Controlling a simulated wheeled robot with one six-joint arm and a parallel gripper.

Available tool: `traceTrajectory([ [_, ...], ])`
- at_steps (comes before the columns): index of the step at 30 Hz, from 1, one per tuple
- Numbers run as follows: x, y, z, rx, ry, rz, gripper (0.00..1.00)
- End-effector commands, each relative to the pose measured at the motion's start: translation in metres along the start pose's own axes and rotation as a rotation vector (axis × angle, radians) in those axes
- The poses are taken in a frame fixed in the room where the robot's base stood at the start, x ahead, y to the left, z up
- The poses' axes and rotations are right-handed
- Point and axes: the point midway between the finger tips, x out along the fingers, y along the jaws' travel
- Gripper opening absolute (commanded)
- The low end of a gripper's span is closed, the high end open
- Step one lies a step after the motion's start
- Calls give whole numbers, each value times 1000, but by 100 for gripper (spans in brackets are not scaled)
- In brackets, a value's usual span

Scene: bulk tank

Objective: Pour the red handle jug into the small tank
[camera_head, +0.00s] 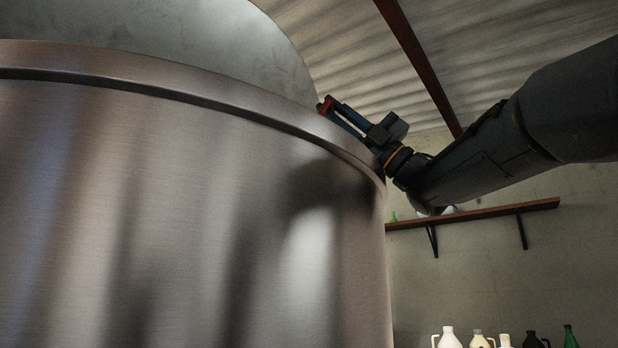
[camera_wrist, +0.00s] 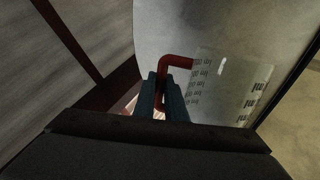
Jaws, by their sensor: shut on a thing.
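My gripper (camera_head: 338,109) is shut on the red handle (camera_head: 326,103) of the jug, at the right end of the tank's rim. In the wrist view the red handle (camera_wrist: 177,62) passes between the blue fingers (camera_wrist: 160,92). The pale see-through jug body (camera_wrist: 228,88) with dark marks lies to the right of the handle. Its mouth and contents cannot be made out. In the head view the jug body is hidden behind the rim. A large brushed-metal tank (camera_head: 180,200) fills the left; I cannot tell whether it is the small tank. Its inside is hidden.
A grey curved metal surface (camera_head: 200,35) rises behind the tank's rim. A brown wall shelf (camera_head: 480,214) is at the right, partly behind my arm. Several bottles and jugs, one a white jug (camera_head: 447,339), show along the bottom right. A dark red beam (camera_head: 420,65) crosses the ceiling.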

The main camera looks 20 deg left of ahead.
Motion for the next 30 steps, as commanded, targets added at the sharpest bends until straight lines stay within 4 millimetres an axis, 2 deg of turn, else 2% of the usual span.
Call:
traceTrajectory([
  [2, 4, 5, -4, -6, 4, 1, 0],
  [5, 8, 12, 4, 30, -42, 0, 0],
  [10, 12, 14, 15, 110, -117, -3, 0],
  [15, 9, 9, 29, 177, -180, -6, 0],
  [30, 4, 2, 42, 235, -232, -14, 0],
])
